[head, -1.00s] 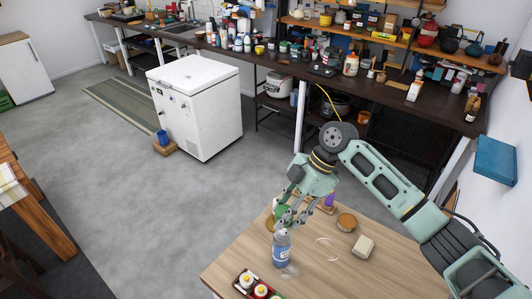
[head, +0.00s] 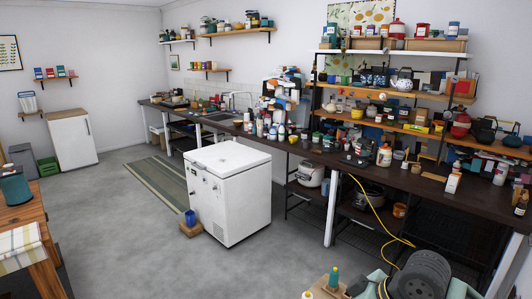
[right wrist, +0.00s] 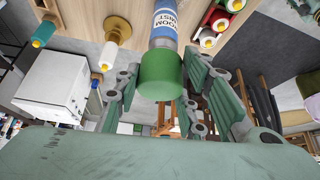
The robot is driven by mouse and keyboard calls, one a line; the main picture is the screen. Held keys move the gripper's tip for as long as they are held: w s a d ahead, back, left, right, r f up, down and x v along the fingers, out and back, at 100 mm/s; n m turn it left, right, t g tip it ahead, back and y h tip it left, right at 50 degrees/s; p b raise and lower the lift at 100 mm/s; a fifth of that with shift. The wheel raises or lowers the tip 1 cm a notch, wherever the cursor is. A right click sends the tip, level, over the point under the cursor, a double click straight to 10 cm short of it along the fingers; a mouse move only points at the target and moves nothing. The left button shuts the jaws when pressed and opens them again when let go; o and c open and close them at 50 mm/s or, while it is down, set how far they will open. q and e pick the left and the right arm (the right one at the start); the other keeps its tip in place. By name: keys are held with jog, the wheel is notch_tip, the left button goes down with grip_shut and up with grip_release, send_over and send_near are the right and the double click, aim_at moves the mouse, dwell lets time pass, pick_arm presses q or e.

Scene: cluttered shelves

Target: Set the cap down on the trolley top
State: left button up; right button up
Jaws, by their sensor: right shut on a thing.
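In the right wrist view my right gripper (right wrist: 160,80) is shut on a green cap (right wrist: 160,70), with fingers on both sides of it. A bottle with a blue and white label (right wrist: 166,22) lines up directly beyond the cap. I cannot tell whether the cap and bottle are touching or apart. The wooden trolley top (right wrist: 82,14) spans the upper part of this view. In the head view only part of my right arm shows at the lower right, and its gripper is out of frame. My left gripper is in neither current view.
A red tray (right wrist: 206,36) with white-topped items is close to the bottle. A white chest freezer (head: 228,190) stands on open floor before the crowded workbench (head: 330,158).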

jog(key=shift+s+d+r+m+t+h+b, duration=0.1)
jog(key=shift+s+d+m+t+h+b, duration=0.55)
jog(key=shift+m, duration=1.15)
jog(key=shift+s+d+m+t+h+b, duration=0.15)
jog(key=shift+s+d+m+h+b, duration=0.25)
jog(key=shift+s+m+h+b, duration=1.05)
jog(key=shift+s+d+r+m+t+h+b, duration=0.1)
jog(key=shift+s+d+m+t+h+b, duration=0.35)
jog(key=shift+m, duration=1.7)
jog(key=shift+w, duration=0.1)
